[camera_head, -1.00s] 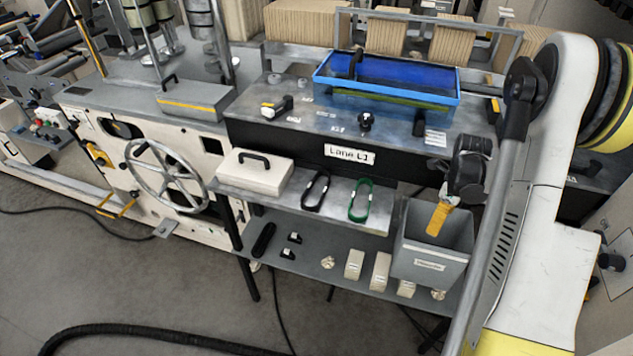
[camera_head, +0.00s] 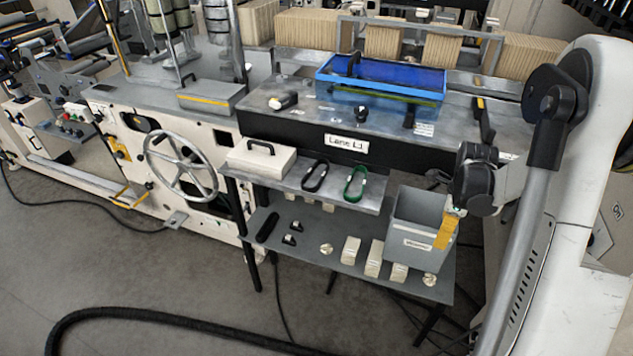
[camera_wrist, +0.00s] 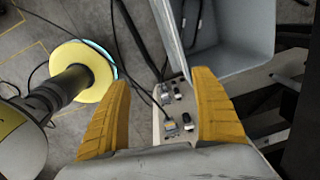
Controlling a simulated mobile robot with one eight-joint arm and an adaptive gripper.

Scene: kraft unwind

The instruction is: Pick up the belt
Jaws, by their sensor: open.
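Two loop-shaped belts lie side by side on the grey upper shelf (camera_head: 285,182) below the "Lane L1" label. One is a black belt (camera_head: 307,188) and the other a green belt (camera_head: 352,198), each with a small pale mark. My gripper (camera_head: 446,232) hangs to the right of them, at the front right of the grey bin, with its yellow fingers pointing down. In the wrist view my gripper (camera_wrist: 160,108) has its two yellow fingers wide apart with nothing between them.
A grey bin (camera_head: 412,252) stands on the lower shelf (camera_head: 310,248), close to my gripper; it also shows in the wrist view (camera_wrist: 235,45). A cream box (camera_head: 260,160) sits left of the belts. A blue tray (camera_head: 380,75) is on the bench top.

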